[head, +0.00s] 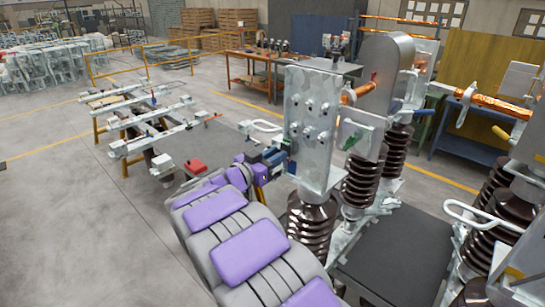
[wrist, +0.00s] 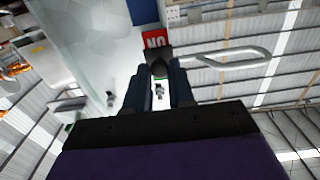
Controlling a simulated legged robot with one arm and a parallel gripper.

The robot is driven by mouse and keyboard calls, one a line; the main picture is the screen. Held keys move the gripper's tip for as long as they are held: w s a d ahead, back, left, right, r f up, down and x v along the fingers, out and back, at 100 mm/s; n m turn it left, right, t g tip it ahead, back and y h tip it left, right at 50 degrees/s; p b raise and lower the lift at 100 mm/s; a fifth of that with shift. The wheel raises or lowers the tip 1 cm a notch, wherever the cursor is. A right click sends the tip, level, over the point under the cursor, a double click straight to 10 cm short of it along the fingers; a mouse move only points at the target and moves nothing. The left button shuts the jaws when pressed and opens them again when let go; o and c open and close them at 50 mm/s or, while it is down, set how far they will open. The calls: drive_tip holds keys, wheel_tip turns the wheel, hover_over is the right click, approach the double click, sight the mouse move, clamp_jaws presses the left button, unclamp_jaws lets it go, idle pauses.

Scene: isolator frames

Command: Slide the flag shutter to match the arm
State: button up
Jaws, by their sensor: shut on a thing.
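In the wrist view my gripper (wrist: 158,75) has its two dark fingers close together on a small dark tab (wrist: 159,57), directly below a red flag panel (wrist: 154,40). The panel's white letters read like "NO" in this picture. A blue patch (wrist: 143,12) shows above it. In the head view my gripper (head: 277,162) is at the left edge of the upright grey metal plate (head: 312,120); its fingertips and the flag are too small to make out. A copper-coloured arm (head: 356,92) lies behind the plate, and another (head: 495,105) is at the right.
A metal loop handle (head: 262,126) sticks out left of the plate, close above my gripper; it also shows in the wrist view (wrist: 225,57). Brown ribbed insulators (head: 311,228) stand below the plate. Open floor (head: 70,220) lies to the left.

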drive_tip(key=shift+w+d+f, duration=0.1)
drive_tip(key=shift+d, duration=0.1)
drive_tip(key=shift+c, duration=0.7)
drive_tip(key=shift+a, duration=0.15)
clamp_jaws()
drive_tip(key=shift+r+p, duration=1.2)
drive_tip(key=shift+p, duration=0.2)
drive_tip(key=shift+a, duration=0.1)
drive_tip(key=o, duration=0.8)
unclamp_jaws()
drive_tip(key=shift+w+a+f, duration=0.1)
drive_tip(key=b+v, duration=0.1)
drive_tip(key=v, duration=1.6)
drive_tip(key=shift+a+f, duration=0.15)
drive_tip(key=shift+a, duration=0.1)
